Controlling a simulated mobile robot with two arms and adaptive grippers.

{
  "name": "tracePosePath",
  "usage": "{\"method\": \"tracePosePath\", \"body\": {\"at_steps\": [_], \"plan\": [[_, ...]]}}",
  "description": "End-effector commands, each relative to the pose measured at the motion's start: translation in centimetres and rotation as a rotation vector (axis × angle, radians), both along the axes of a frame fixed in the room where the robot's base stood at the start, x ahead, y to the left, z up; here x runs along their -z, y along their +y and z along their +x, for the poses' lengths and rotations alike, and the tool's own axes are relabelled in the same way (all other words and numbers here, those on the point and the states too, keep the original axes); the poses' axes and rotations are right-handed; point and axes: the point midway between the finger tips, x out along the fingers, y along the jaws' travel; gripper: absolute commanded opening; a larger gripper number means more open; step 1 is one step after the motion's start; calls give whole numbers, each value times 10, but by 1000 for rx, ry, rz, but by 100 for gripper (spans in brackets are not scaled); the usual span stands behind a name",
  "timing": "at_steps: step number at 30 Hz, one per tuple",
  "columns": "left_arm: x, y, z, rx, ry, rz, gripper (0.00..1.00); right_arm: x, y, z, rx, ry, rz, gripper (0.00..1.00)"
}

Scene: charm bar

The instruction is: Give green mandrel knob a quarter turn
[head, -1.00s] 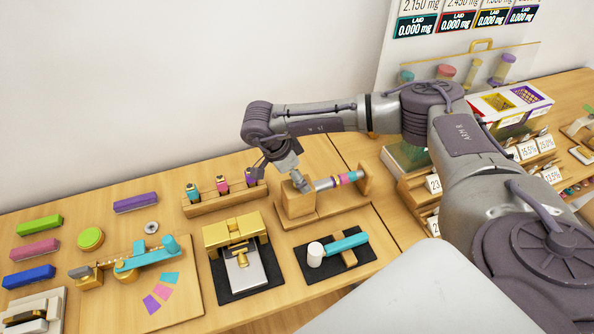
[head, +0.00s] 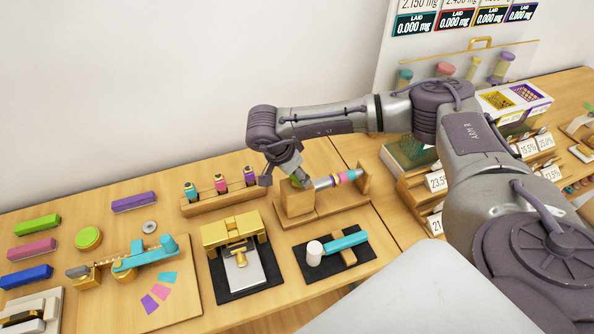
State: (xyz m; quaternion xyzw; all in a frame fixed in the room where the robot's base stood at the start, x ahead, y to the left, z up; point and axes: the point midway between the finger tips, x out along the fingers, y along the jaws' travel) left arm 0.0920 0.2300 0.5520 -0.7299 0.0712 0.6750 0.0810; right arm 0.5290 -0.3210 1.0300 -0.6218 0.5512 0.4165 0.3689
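The mandrel (head: 323,183) is a grey rod with pink, purple and teal bands, lying across a wooden stand (head: 299,203). The green knob (head: 296,183) shows as a small patch at its left end, largely hidden by my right gripper. My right gripper (head: 300,178) comes down over the knob from behind and above. Its fingers are too small and too covered to tell whether they are open, or touching the knob. My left gripper is not in view.
A wooden rack (head: 222,198) with several small bottles stands left of the mandrel stand. A brass press (head: 235,232) and a black mat (head: 309,270) with a teal-handled tool (head: 346,242) lie in front.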

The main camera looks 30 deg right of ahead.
Motion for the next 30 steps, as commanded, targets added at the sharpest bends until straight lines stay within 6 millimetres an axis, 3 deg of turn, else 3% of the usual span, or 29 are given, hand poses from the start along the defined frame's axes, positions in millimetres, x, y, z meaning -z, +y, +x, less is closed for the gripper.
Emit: {"method": "tracePosePath", "body": {"at_steps": [4, 11, 20, 27, 30], "plan": [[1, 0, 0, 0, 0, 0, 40, -2, -1, 2, -21, -8, -1, 26], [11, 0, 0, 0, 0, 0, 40, -2, -1, 2, -283, -10, -3, 26], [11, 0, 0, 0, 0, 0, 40, -2, -1, 2, -318, -10, -4, 26], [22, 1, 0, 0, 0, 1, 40, -2, -2, 2, -578, -12, -4, 26], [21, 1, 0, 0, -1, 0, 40, -4, -2, 2, -599, -11, -5, 26]]}}
